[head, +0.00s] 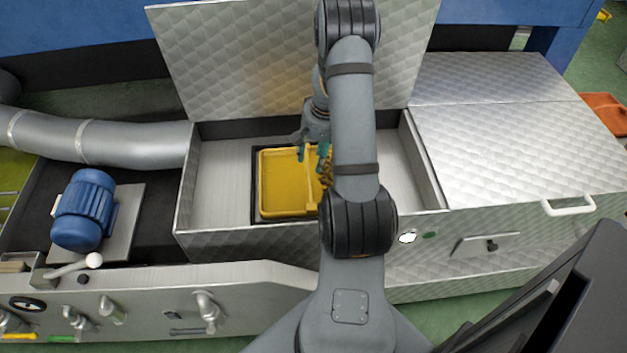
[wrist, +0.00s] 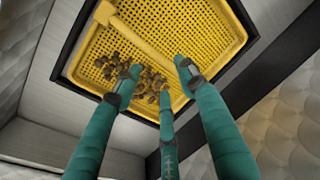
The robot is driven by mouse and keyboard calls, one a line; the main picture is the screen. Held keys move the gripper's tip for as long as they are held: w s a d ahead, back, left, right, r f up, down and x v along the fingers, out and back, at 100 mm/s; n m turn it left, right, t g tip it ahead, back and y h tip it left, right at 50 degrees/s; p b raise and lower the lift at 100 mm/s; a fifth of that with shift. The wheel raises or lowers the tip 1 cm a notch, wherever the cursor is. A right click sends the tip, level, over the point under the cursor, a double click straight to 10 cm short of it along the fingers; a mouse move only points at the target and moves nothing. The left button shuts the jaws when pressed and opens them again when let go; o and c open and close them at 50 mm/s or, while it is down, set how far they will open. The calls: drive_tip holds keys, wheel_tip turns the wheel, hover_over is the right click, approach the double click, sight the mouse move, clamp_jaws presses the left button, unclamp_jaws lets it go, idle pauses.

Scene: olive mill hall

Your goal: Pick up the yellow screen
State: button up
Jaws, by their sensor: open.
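The yellow screen (head: 283,182) is a shallow rimmed tray in a dark frame inside the open metal box. In the wrist view the screen (wrist: 205,35) shows a perforated mesh, a raised yellow crossbar and a pile of small brown lumps. My gripper (head: 314,152) is over its far right part, with teal fingers. In the wrist view the three fingers of my gripper (wrist: 160,78) are spread, with nothing held between them. Their tips overlap the screen and lumps in view; I cannot tell whether they touch. My arm hides the screen's right side in the head view.
The raised quilted lid (head: 240,55) stands behind the box, whose metal walls (head: 185,185) surround the screen. A closed lid (head: 510,140) with a handle lies right. A blue motor (head: 84,210) and a grey duct (head: 110,140) are left.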

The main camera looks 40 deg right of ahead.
sight(309, 169)
drive_tip(key=f, duration=0.2)
drive_tip(key=w+f, duration=0.1)
drive_tip(key=f, duration=0.2)
drive_tip(key=w+f+b, duration=0.1)
drive_tip(key=f, duration=0.1)
drive_tip(key=shift+f, duration=0.15)
drive_tip(key=shift+s, duration=0.1)
drive_tip(key=shift+c, duration=0.2)
clamp_jaws()
idle(0.8)
